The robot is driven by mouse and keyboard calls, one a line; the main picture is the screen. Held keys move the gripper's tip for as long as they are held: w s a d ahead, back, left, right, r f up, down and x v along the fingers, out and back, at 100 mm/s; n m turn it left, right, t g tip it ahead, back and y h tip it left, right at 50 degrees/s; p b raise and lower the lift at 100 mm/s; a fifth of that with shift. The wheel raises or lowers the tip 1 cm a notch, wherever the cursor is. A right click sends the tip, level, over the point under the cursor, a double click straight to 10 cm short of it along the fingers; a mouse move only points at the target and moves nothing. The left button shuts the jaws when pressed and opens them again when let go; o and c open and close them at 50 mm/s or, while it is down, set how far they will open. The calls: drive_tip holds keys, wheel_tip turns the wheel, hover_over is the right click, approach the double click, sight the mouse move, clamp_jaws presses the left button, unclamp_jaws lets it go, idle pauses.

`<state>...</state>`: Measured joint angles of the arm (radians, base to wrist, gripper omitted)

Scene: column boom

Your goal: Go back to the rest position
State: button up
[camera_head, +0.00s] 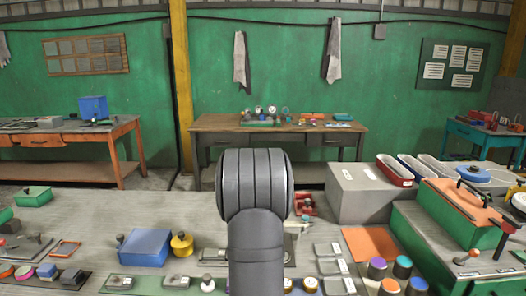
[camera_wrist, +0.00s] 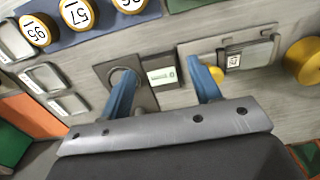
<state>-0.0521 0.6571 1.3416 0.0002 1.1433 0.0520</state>
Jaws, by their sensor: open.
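My gripper (camera_wrist: 163,72) shows in the wrist view as two blue fingers spread wide apart, with nothing held between them. Beneath them, on the grey bench (camera_wrist: 190,22), lie a flat grey plate with a round hole (camera_wrist: 113,80) and a small white label (camera_wrist: 164,76). A grey plate with a labelled card (camera_wrist: 237,60) lies by the right finger. I cannot tell how high the fingertips are above these. In the head view my dark grey arm stands in the middle and hides the gripper and the bench behind it.
A blue box (camera_head: 145,246) and a yellow pot (camera_head: 182,244) stand left of my arm. To the right are grey tiles (camera_head: 329,267), an orange mat (camera_head: 372,243), a large grey box (camera_head: 352,195) and green cases (camera_head: 440,252). Numbered yellow discs (camera_wrist: 76,14) line the wrist view's top.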

drive_tip(key=w+a+r+n, duration=0.1)
drive_tip(key=w+a+n, duration=0.3)
drive_tip(key=a+n, duration=0.5)
drive_tip(key=shift+a+n, duration=0.25)
drive_tip(key=shift+n, duration=0.15)
drive_tip(key=shift+w, duration=0.1)
drive_tip(key=o, duration=0.7)
drive_tip(key=shift+o, duration=1.2)
drive_tip(key=shift+r, duration=0.1)
drive_tip(key=s+a+r+n+t+h, duration=0.2)
drive_tip(key=s+r+n+t, duration=0.25)
drive_tip(key=r+n, duration=0.35)
drive_tip(key=x, duration=0.9)
drive_tip(key=shift+s+f, duration=0.25)
drive_tip(key=shift+f, duration=0.1)
drive_tip(key=shift+g, duration=0.25)
